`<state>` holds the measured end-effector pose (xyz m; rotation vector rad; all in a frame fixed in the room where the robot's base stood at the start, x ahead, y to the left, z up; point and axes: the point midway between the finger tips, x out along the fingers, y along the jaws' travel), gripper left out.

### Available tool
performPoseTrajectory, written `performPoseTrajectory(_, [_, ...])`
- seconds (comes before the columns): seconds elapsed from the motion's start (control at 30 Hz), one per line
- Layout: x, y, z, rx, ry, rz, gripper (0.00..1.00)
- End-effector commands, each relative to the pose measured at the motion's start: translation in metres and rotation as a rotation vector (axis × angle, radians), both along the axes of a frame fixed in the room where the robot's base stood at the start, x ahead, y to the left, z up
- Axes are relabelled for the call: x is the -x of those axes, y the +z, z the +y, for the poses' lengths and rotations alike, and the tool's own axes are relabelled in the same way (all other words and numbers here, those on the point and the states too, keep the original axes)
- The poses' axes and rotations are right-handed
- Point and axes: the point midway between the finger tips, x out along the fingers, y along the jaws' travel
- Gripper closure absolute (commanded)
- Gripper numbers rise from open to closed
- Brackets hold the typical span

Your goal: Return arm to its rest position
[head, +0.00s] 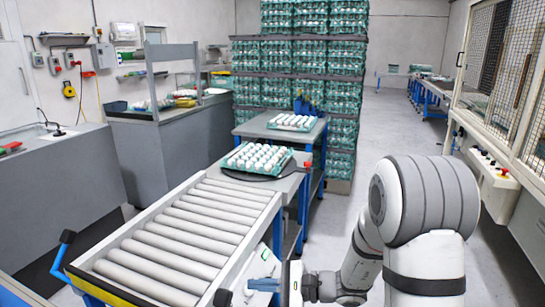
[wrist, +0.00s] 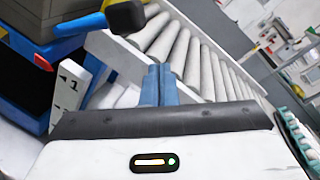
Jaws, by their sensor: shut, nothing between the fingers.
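My gripper shows at the bottom of the head view (head: 264,285), low beside the near right side of the roller conveyor (head: 180,232). Its blue fingers are together with nothing between them. In the wrist view the two blue fingers (wrist: 158,84) stand side by side, closed, in front of the conveyor rollers (wrist: 185,50). My arm is bent at the lower right of the head view, and its grey-and-white links hide part of the floor.
A teal tray of white eggs (head: 257,160) sits at the conveyor's far end. Another egg tray (head: 292,122) lies on the table behind. Tall stacks of egg trays (head: 275,60) stand at the back. A blue-and-black handle (head: 64,248) sticks up at the conveyor's left. Caged machinery stands right (head: 515,85).

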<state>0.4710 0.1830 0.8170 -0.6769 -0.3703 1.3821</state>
Motion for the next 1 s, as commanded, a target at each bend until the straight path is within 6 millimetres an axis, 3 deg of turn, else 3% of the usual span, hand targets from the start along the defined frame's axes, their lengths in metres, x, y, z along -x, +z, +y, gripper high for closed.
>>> performPoseTrajectory(0.03, [0.020,0.032,0.001,0.065,0.076,-0.035,1.00])
performPoseTrajectory(0.1, [0.048,0.052,-0.001,0.169,0.184,-0.072,1.00])
performPoseTrajectory(0.27, [0.104,0.087,-0.023,0.442,0.392,-0.181,1.00])
performPoseTrajectory(0.4, [0.139,0.114,-0.059,0.711,0.531,-0.297,1.00])
performPoseTrajectory(0.53, [0.158,0.142,-0.100,0.975,0.621,-0.422,1.00])
performPoseTrajectory(0.7, [0.166,0.181,-0.149,1.280,0.683,-0.571,1.00])
performPoseTrajectory(0.83, [0.167,0.201,-0.173,1.429,0.703,-0.644,1.00])
performPoseTrajectory(1.0, [0.167,0.209,-0.184,1.501,0.712,-0.679,1.00])
